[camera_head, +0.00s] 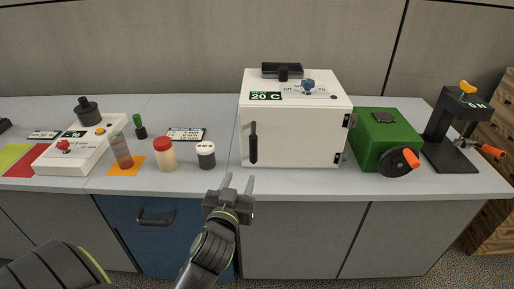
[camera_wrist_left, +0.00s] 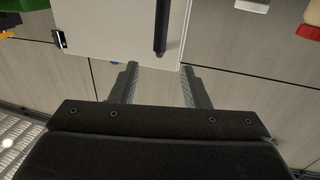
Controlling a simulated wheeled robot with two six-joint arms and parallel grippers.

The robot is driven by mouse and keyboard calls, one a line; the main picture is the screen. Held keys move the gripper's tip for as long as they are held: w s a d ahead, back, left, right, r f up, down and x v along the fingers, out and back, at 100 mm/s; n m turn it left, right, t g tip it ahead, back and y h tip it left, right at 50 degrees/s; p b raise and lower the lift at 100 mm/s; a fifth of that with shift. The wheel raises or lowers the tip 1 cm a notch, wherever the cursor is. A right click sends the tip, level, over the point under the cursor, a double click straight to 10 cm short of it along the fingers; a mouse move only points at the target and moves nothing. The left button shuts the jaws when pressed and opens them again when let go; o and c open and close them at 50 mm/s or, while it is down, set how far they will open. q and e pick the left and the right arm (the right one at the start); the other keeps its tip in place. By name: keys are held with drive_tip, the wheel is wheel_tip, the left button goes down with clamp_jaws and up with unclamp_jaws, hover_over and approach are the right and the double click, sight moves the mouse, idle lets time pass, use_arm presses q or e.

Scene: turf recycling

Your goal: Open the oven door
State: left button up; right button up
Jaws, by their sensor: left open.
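The white box oven (camera_head: 300,95) stands on the counter, its display reading 20 C. Its front door (camera_head: 300,140) looks shut, with hinges on the right edge and a black vertical handle (camera_head: 253,143) near the left edge. My left gripper (camera_head: 238,182) is open and empty, in front of the counter edge, below and a little left of the handle. In the left wrist view, the handle (camera_wrist_left: 161,25) lies beyond and roughly between the open fingers (camera_wrist_left: 159,70), apart from them. My right gripper is in neither view.
A green box with a dark wheel (camera_head: 375,140) stands close right of the oven, with a black press (camera_head: 455,130) beyond. Left of the oven are a black-and-white jar (camera_head: 206,155), a red-capped jar (camera_head: 165,155) and a white device (camera_head: 80,145). The counter before the door is clear.

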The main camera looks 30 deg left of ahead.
sight(252, 147)
use_arm(q)
drive_tip(key=p+x, duration=0.1)
drive_tip(key=x, duration=1.5)
drive_tip(key=shift+w+a+f+p, duration=0.1)
drive_tip(key=shift+p, duration=0.2)
clamp_jaws()
